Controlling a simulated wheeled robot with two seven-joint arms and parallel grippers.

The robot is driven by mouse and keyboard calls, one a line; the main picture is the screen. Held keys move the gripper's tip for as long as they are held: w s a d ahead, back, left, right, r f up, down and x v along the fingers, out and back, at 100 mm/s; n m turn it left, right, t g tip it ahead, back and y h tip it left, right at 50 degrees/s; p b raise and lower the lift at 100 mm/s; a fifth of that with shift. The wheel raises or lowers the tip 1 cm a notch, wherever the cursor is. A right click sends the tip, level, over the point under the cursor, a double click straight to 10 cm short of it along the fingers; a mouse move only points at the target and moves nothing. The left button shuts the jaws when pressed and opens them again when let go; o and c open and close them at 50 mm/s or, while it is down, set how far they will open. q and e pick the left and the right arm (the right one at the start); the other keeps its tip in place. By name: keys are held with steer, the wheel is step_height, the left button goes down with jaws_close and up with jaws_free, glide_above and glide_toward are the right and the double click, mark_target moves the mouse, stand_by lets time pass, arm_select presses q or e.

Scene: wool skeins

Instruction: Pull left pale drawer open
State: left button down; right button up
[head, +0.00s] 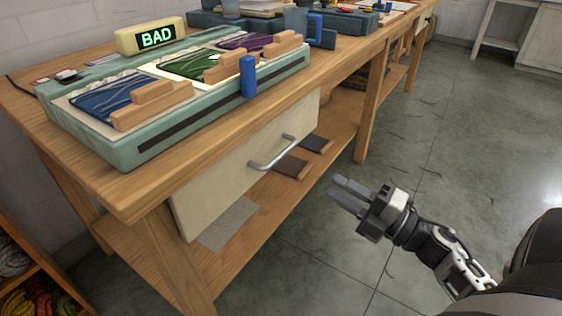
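The pale drawer (222,185) is under the near end of the wooden workbench, below the green device. Its cream front looks flush with the bench, so it appears shut. A grey metal bar handle (272,157) stands out from the front. My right gripper (340,194) is right of and below the handle, over the floor, its fingers pointing left toward the bench. It is open, with a gap between the fingers and nothing in it, and it is clear of the handle. My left gripper is not in view.
Below the drawer is a lower shelf with dark flat pieces (291,167). Wool skeins (38,300) sit in a rack at bottom left. The floor right of the bench is open.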

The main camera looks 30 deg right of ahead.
mark_target(283, 156)
steer(key=x, duration=1.4)
steer(key=shift+w+a+r+b, duration=0.1)
steer(key=shift+w+b, duration=0.1)
steer(key=shift+b, duration=0.1)
jaws_close()
